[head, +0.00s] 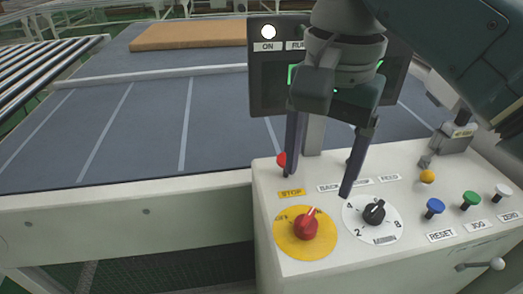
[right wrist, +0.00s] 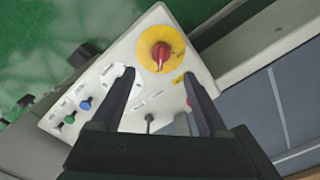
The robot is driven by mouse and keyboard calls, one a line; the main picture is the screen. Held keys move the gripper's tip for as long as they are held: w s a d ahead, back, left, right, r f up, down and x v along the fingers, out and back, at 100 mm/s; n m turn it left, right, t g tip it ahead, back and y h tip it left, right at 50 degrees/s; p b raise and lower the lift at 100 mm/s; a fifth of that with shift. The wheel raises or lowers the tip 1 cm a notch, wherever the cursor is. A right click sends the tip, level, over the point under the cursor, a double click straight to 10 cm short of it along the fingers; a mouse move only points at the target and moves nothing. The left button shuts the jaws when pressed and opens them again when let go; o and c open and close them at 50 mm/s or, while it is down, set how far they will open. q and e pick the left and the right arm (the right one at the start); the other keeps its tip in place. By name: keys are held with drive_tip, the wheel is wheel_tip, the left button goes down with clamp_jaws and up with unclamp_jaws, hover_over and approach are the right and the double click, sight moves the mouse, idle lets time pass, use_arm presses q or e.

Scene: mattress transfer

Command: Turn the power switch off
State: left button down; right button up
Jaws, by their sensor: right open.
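The power switch is a red rotary knob (head: 306,227) on a round yellow plate (head: 287,246) at the front left of the white control panel (head: 270,180). "OFF" is printed at the plate's upper left; the knob's white mark points up and to the right. My right gripper (head: 317,185) is open and empty, pointing down above the panel behind the knob. In the right wrist view the red knob (right wrist: 160,54) lies just beyond and between the open fingertips (right wrist: 158,73), apparently untouched. My left gripper is not in view.
Beside the switch is a black dial (head: 374,212) on a white plate. A red stop button (head: 282,160) is partly behind a finger. Blue (head: 435,206), green (head: 471,199) and white (head: 502,191) buttons stand at right. A tan mattress (head: 190,35) lies on the blue conveyor (head: 140,125).

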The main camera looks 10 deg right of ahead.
sight(308, 218)
drive_tip(key=shift+w+f, duration=0.35)
drive_tip(key=shift+f, duration=0.25)
use_arm(q)
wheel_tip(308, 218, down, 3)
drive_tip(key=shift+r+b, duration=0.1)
drive_tip(key=shift+b, duration=0.85)
use_arm(e)
wheel_tip(308, 218, down, 9)
drive_tip(key=shift+s, duration=0.15)
drive_tip(key=shift+c, duration=0.3)
clamp_jaws()
